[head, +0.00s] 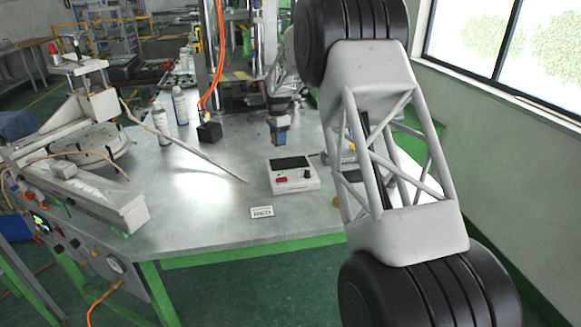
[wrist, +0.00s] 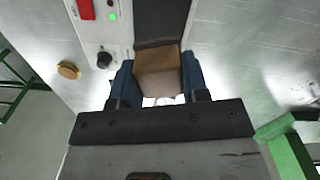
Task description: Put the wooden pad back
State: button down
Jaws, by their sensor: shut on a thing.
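The wooden pad (wrist: 158,70) is a small brown block between the blue fingers of my gripper (wrist: 157,82) in the wrist view. My gripper is shut on it, one finger on each side. The pad is small there and hard to separate from the fingers.
A black block (head: 209,132), bottles (head: 180,106) and a long thin rod (head: 190,146) are left.

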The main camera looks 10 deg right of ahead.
jog(key=s+d+f+m, duration=0.1)
jog(key=s+f, duration=0.1)
jog(key=s, duration=1.1)
jog(key=s+d+f+m, duration=0.1)
jog(key=s+f, duration=0.2)
jog(key=s, duration=1)
jog(key=s+d+f+m, duration=0.1)
jog(key=s+d+f, duration=0.1)
jog(key=s, duration=1.1)
jog(key=shift+f, duration=0.65)
jog(key=shift+d, duration=0.1)
send_over(306, 208)
jog(key=shift+f, duration=0.75)
jog(key=shift+f, duration=0.1)
jog(key=shift+f, duration=1.65)
jog(key=shift+f, duration=0.15)
jog(key=c, duration=0.6)
grip_release()
